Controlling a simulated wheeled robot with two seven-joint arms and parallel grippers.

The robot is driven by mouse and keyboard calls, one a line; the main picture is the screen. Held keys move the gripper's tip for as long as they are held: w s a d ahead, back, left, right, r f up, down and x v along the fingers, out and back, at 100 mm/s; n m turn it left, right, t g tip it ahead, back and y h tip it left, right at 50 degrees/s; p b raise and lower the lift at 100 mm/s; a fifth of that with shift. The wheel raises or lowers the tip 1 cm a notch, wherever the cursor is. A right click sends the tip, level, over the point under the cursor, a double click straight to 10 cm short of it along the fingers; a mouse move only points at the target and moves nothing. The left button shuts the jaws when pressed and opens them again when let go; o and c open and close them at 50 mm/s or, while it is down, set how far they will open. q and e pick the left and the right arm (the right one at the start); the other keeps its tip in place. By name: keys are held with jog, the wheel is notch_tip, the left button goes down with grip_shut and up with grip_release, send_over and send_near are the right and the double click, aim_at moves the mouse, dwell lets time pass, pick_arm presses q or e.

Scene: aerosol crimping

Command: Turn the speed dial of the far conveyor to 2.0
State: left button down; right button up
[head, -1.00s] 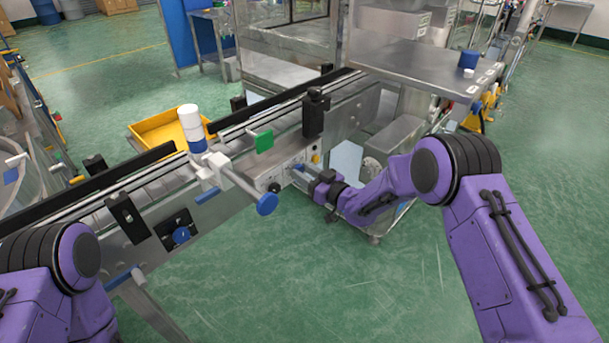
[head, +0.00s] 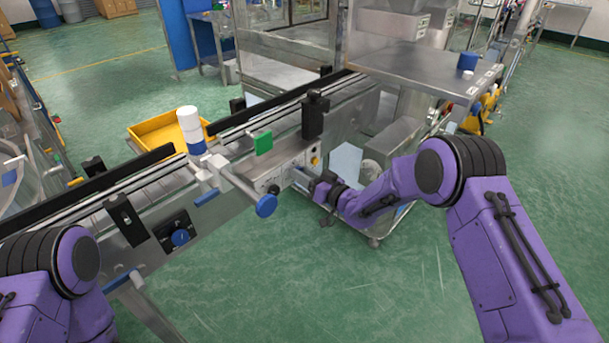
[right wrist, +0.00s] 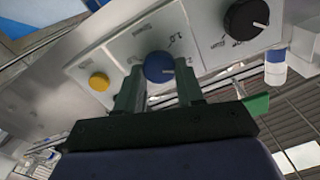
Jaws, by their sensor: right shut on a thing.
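The far conveyor's speed dial is a blue knob (right wrist: 159,67) on a pale panel (right wrist: 205,35) in the right wrist view. A light mark on it points toward the picture's right; the small printed figures are too blurred to read surely. My right gripper (right wrist: 158,88) is shut on this blue knob, one dark finger on each side. My left gripper is out of view; only part of the left arm shows.
A black knob (right wrist: 246,18) and a yellow button (right wrist: 98,81) flank the blue dial. Another blue dial (head: 180,237) sits on the nearer conveyor section. A blue-ended bar (head: 265,205) juts out left of my right gripper. A white-and-blue container (head: 190,130) stands at the conveyor.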

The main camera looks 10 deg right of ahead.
jog(key=o, duration=1)
jog(key=shift+o, duration=0.2)
jog(key=b+v, duration=0.2)
jog(key=v, duration=0.8)
jog(key=shift+s+d, duration=0.25)
jog(key=shift+f, duration=0.15)
jog(key=s+d+f+m+g+h, duration=0.25)
jog(key=s+f+m+h, duration=0.2)
jog(key=f, duration=0.25)
jog(key=s+d+f+m+g+h, duration=0.1)
jog(key=s+d+f+m+h, duration=0.2)
jog(key=s+f+h, duration=0.4)
jog(key=s+d+f+m+g+h, duration=0.1)
jog(key=s+f+g, duration=0.3)
jog(key=s, duration=0.9)
jog(key=s+d+f+m+g+h, duration=0.1)
jog(key=s+d+f+m+g, duration=0.1)
jog(key=s+f, duration=0.5)
jog(key=s+d+g, duration=0.1)
jog(key=s+g, duration=0.1)
jog(key=s, duration=0.3)
jog(key=shift+s+f, duration=0.2)
jog(key=shift+s, duration=0.2)
